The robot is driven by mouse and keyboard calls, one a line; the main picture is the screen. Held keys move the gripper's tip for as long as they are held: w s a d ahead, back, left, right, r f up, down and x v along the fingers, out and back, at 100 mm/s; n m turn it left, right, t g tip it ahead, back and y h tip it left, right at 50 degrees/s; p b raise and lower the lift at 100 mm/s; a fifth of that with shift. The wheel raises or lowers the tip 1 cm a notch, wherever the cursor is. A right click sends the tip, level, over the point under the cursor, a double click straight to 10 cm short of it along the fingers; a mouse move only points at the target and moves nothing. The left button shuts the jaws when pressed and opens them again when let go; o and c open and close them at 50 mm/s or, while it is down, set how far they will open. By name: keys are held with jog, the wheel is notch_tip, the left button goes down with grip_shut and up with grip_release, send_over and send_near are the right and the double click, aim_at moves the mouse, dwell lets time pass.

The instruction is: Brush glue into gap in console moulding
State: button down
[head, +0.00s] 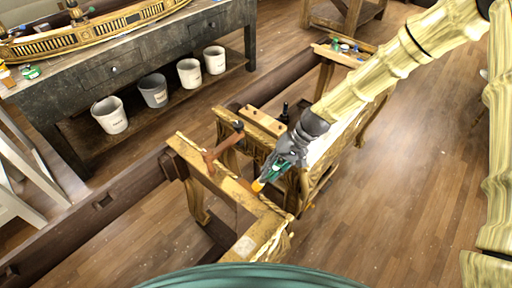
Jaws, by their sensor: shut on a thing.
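My gripper (284,160) is at the centre of the head view, shut on a small brush (257,186). An orange-yellow end of it shows below the fingers, with green beside them. The fingers hide most of the rest. The gilt console (238,196) is below and to the left, a worn gold frame with carved moulding (286,229) along its edges. The brush end appears close above the frame's right rail, but I cannot tell whether it touches. The gap in the moulding is too small to make out.
A dark bottle (284,113) stands near my gripper. A grey workbench (140,66) with several white buckets (189,73) stands at back left. Floor at right is clear.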

jog(key=shift+s+r+p, duration=0.1)
jog(key=shift+r+p, duration=1.45)
jog(key=shift+r, duration=1.3)
